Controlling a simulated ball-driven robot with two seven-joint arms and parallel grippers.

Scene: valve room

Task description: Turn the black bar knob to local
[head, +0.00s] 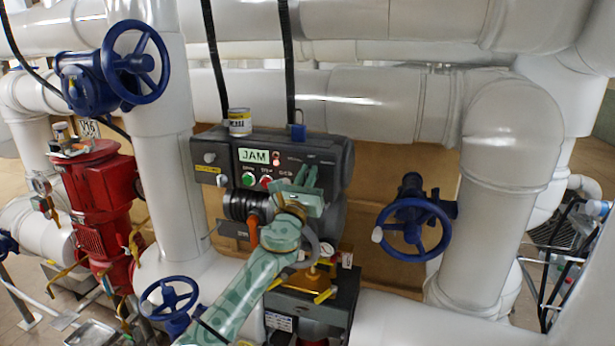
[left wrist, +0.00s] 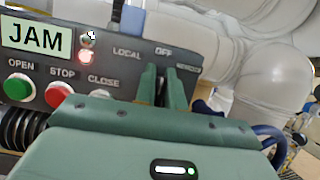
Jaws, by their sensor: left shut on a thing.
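The dark control box (head: 349,160) carries a panel with the labels LOCAL, OFF and a third, partly hidden one at the right. My left gripper (head: 305,176) reaches the right part of this panel. Its two green fingers also show in the left wrist view (left wrist: 164,88), close together below the OFF label (left wrist: 163,51) and right of the LOCAL label (left wrist: 127,53). They are shut on the black bar knob, which they mostly hide, so I cannot read its pointing direction. My right gripper is not in view.
Left of the knob are a JAM sign (head: 255,156), a lit red lamp (left wrist: 86,57), and green (left wrist: 17,86), red (left wrist: 58,95) and white (left wrist: 97,99) buttons. A can (head: 240,122) stands on the box. Blue handwheels flank it, one at the right (head: 413,226).

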